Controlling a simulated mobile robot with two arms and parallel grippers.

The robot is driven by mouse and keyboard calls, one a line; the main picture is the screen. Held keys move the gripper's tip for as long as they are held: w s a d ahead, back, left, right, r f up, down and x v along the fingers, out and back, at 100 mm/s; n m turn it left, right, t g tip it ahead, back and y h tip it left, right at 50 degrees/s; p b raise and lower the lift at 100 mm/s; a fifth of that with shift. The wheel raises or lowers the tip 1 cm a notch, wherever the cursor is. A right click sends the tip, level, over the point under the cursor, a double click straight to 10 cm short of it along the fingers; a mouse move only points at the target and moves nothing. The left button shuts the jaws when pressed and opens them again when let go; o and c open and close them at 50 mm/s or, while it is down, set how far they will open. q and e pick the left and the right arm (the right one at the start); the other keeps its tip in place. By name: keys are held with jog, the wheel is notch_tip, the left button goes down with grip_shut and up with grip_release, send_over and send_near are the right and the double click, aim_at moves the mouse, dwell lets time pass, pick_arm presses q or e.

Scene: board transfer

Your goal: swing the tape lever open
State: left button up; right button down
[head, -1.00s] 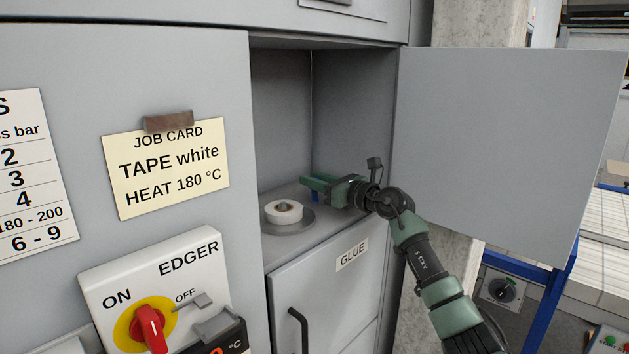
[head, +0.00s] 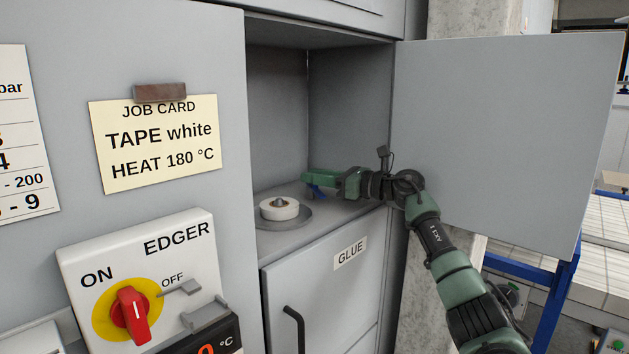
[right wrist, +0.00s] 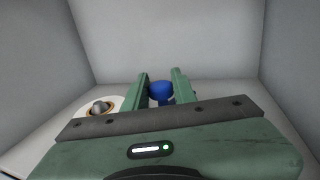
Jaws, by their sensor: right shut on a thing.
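The tape lever has a blue knob (right wrist: 161,90), seen in the right wrist view between my right gripper's two green fingers (right wrist: 163,78). In the head view a small part of the blue lever (head: 316,191) shows just below the fingers, and the rest is hidden. My right gripper (head: 312,181) reaches into the open cabinet from the right and is shut on the lever. A white tape roll (head: 279,208) lies on a round grey plate (head: 298,222) to the left of the gripper. My left gripper is out of view.
The cabinet door (head: 505,140) stands open on the right, close to my right arm. The GLUE door (head: 320,290) with a dark handle is below. The EDGER switch panel (head: 145,280) and a job card (head: 155,145) are on the left. Space above the shelf is free.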

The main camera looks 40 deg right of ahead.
jog(key=c, duration=1.1)
grip_release()
jog(key=shift+c, duration=0.2)
jog(key=b+v, duration=0.1)
jog(key=v, duration=0.1)
jog(key=b+v, duration=0.3)
jog(key=v, duration=0.1)
jog(key=shift+s+d+f, duration=0.25)
jog(key=shift+s+f, duration=0.05)
jog(key=shift+s, duration=0.05)
jog(key=shift+s+d+b, duration=0.1)
jog(key=shift+s+b, duration=0.2)
jog(key=shift+s+r, duration=0.15)
jog(key=shift+r, duration=0.1)
jog(key=shift+c, duration=0.3)
